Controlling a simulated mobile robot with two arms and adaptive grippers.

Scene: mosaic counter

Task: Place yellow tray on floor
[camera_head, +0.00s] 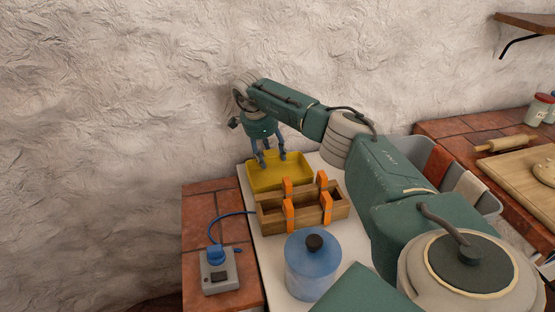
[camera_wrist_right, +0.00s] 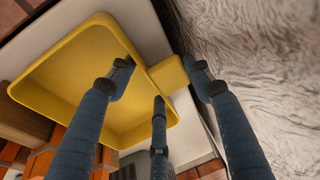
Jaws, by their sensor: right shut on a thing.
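The yellow tray (camera_head: 295,178) sits at the far end of the white surface by the wall in the head view. It is shallow and appears empty. My right gripper (camera_head: 271,160) points down at the tray and is shut on its rim. In the right wrist view the tray (camera_wrist_right: 70,85) fills the left half. There, one finger of my right gripper (camera_wrist_right: 160,75) is over the tray's inside and another is outside, with the rim and a yellow lip between them. My left gripper is not in view.
A wooden box with orange clips (camera_head: 270,222) stands just in front of the tray. A blue jar with a black knob (camera_head: 313,268) is nearer. A grey socket box (camera_head: 220,272) lies left on brick tiles. A grey bin with cloths (camera_head: 484,202) stands right. The rough wall (camera_head: 120,120) is close behind.

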